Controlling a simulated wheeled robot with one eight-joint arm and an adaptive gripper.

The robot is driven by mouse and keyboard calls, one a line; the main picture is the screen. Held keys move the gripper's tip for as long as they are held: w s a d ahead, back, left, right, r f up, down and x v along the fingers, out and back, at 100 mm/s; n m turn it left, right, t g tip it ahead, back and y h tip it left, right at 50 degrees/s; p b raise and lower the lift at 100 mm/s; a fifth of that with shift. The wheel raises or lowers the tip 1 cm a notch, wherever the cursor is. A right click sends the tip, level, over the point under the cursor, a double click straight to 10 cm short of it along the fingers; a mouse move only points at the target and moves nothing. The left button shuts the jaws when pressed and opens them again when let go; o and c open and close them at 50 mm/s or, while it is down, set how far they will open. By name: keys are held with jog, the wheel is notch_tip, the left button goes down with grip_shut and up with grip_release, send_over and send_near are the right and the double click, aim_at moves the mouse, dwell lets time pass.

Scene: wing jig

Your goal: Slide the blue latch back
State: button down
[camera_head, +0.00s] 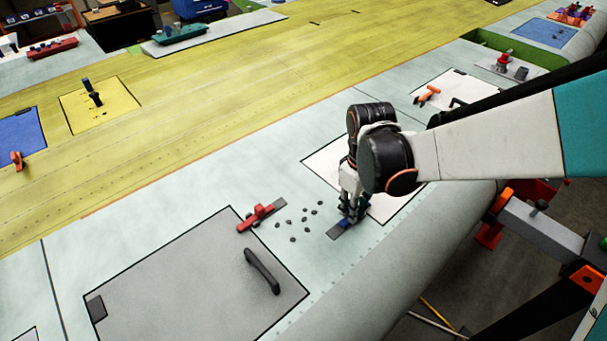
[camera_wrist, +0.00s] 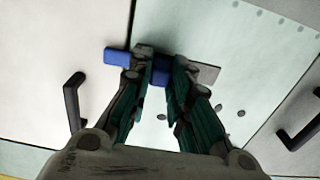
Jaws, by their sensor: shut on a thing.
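The blue latch (camera_head: 344,223) sits on a small dark grey base plate (camera_head: 334,233) on the pale green wing skin, beside a white panel (camera_head: 322,160). In the wrist view the blue latch (camera_wrist: 117,57) runs between my fingers. Its left end reaches over the seam onto the white panel (camera_wrist: 60,45), and the grey base plate (camera_wrist: 209,73) shows to the right. My gripper (camera_head: 350,214) points down over the latch. In the wrist view my gripper (camera_wrist: 162,78) has its fingers on either side of the latch, shut on it. The fingers hide part of it.
A red latch (camera_head: 257,216) lies at the edge of a grey panel with a black handle (camera_head: 262,271). Several small dark pieces (camera_head: 304,218) lie between the two latches. An orange latch (camera_head: 427,95) is farther back. Another black handle (camera_wrist: 73,100) stands left of my fingers.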

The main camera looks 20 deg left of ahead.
aim_at(341, 225)
jog(key=s+a, duration=0.2)
jog(key=s, duration=0.1)
jog(key=shift+s, duration=0.25)
jog(key=shift+w, duration=0.1)
jog(key=c, duration=1.5)
grip_release()
jog(key=shift+s+a, duration=0.1)
jog(key=shift+s, duration=0.1)
jog(key=shift+w, duration=0.1)
jog(key=shift+w, duration=0.15)
